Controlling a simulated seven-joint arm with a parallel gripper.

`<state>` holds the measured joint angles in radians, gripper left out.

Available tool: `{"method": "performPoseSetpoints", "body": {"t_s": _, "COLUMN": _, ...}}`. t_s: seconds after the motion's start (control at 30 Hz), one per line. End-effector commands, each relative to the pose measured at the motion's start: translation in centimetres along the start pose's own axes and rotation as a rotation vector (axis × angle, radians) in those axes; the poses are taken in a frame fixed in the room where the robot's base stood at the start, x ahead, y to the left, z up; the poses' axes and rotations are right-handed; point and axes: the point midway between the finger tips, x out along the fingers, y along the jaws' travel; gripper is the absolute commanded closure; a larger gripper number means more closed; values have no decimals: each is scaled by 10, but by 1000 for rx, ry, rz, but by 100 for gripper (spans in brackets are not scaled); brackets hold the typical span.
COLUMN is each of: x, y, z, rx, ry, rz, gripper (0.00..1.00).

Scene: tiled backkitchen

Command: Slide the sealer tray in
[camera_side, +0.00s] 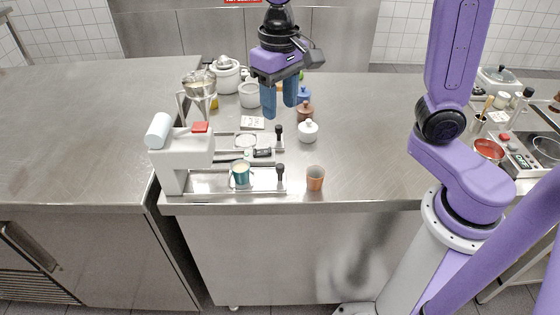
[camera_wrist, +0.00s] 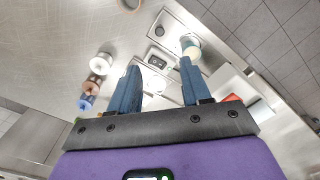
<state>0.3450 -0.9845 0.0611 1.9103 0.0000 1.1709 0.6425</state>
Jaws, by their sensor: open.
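The grey-white sealer (camera_side: 185,155) stands at the left of the steel counter, with a red block on top. Low metal tray parts extend from it to the right, the near one (camera_side: 262,189) bearing a teal cup (camera_side: 240,174). Two black knobs stand at their right ends, a near one (camera_side: 280,172) and a far one (camera_side: 279,132). In the wrist view the tray (camera_wrist: 163,27) and the cup (camera_wrist: 191,47) are beyond my fingers, the cup partly behind the right fingertip. My gripper (camera_side: 280,104) is open, empty, pointing down above the counter behind the tray; its blue fingers fill the wrist view's middle (camera_wrist: 158,75).
An orange cup (camera_side: 315,178) stands right of the tray near the front edge. A white lidded jar (camera_side: 308,131), a brown one (camera_side: 305,112) and a blue one stand right of my gripper. White pots (camera_side: 228,75) stand behind.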

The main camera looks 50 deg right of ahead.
Motion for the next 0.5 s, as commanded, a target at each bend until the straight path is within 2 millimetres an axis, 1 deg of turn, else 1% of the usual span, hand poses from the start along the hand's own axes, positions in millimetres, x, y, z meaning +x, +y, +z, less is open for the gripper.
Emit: {"method": "performPoseSetpoints", "body": {"t_s": 0.5, "x": 94, "y": 1, "z": 2, "rx": -2, "ry": -5, "rz": 4, "gripper": 52}}
